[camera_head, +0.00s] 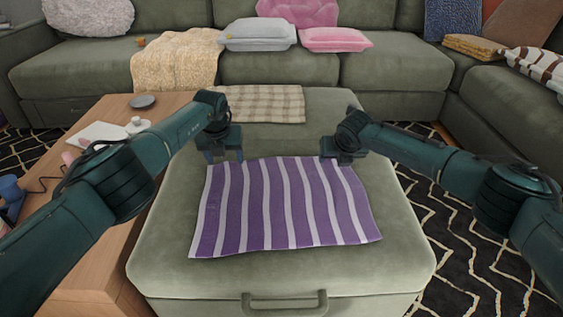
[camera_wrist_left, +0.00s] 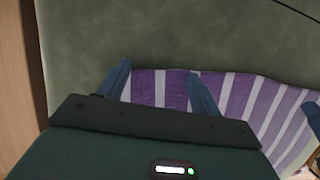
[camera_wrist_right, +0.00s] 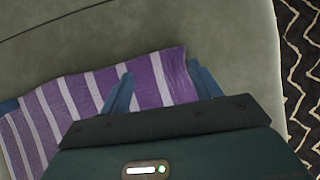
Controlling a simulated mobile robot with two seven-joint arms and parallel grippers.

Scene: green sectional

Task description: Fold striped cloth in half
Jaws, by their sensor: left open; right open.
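The purple and white striped cloth (camera_head: 283,205) lies flat and spread out on the green ottoman (camera_head: 160,235). My left gripper (camera_head: 225,158) is open at the cloth's far left corner. In the left wrist view its fingers (camera_wrist_left: 160,78) straddle the far edge of the cloth (camera_wrist_left: 235,92). My right gripper (camera_head: 342,160) is open at the far right corner. In the right wrist view its fingers (camera_wrist_right: 158,70) are either side of the cloth's corner part (camera_wrist_right: 150,72). Whether the fingertips touch the cloth is unclear.
A beige checked cloth (camera_head: 262,103) lies on the ottoman's far part. A wooden table (camera_head: 105,270) with small items adjoins on the left. A green sofa (camera_head: 385,70) with cushions and folded textiles stands behind. The ottoman's near strip is bare.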

